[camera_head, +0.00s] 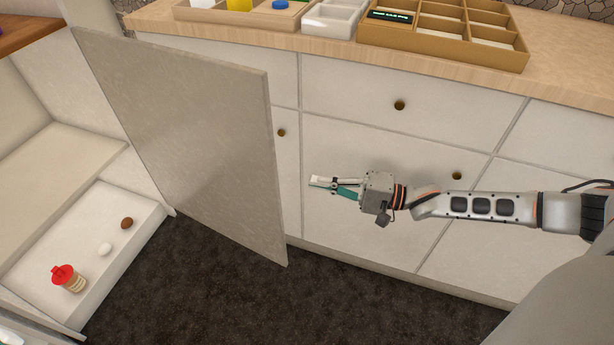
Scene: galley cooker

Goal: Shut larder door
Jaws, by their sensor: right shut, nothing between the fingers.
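The larder door (185,130) is a grey-white panel standing wide open, swung out in front of the drawer fronts. The open larder (70,145) shows on the left with its shelves inside. My right gripper (318,184) is shut and empty, a little to the right of the door's free edge and apart from it. It is in front of the white cabinet fronts. My left gripper is not in view.
The wooden counter (555,70) carries a divided box (440,47) and trays. Dark floor (260,305) is clear below the door.

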